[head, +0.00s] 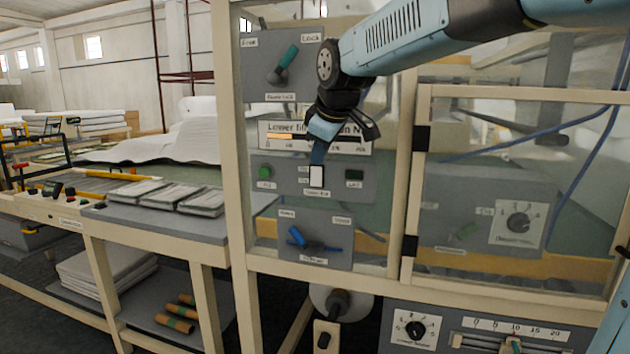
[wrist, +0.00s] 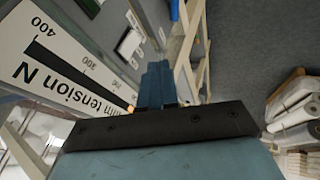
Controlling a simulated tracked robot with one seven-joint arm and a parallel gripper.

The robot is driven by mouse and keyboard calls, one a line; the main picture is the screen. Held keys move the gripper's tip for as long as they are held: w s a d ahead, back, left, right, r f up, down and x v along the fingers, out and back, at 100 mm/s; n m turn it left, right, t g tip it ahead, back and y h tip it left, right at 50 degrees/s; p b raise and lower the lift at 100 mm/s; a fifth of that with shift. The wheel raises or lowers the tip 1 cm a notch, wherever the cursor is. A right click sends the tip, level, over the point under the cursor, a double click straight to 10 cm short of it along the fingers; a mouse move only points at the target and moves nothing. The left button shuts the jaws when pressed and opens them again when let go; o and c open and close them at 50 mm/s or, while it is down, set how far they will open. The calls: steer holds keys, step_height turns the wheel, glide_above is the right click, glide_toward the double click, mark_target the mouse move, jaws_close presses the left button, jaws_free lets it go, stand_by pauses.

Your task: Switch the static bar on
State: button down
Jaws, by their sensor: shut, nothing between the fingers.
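My gripper (head: 318,158) is shut and empty, its fingers pointing down in front of a grey control panel (head: 345,190). The fingertips are just above a white rocker-like switch (head: 316,176) in the middle of that panel; I cannot tell whether they touch it. Its small labels are too blurred to read, so I cannot confirm that it is the static bar switch or which way it is set. In the wrist view the closed fingers (wrist: 157,85) point toward the panel, with a white switch plate (wrist: 130,43) just beyond them to the left.
A green button (head: 264,171) and a dark green one (head: 354,175) flank the switch. A tension gauge (head: 315,137) is above, partly behind my gripper. A green-handled lever (head: 287,62) is higher up, a blue handle (head: 297,236) below. A framed clear door (head: 520,190) stands right.

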mark_target(316, 178)
steer(key=shift+f, duration=0.1)
steer(key=x, duration=0.3)
steer(key=w+x, duration=0.1)
steer(key=x, duration=0.3)
steer(key=d+r+x, duration=0.1)
steer(key=x, duration=0.3)
steer(key=shift+w+d+f, duration=0.1)
steer(key=shift+w+f, duration=0.05)
steer(key=shift+w, duration=0.25)
steer(key=shift+w+d+f, duration=0.1)
steer(key=shift+w+d, duration=0.1)
steer(key=shift+w, duration=0.5)
steer(key=shift+w+d, duration=0.1)
steer(key=shift+d, duration=0.15)
steer(key=shift+a, duration=0.2)
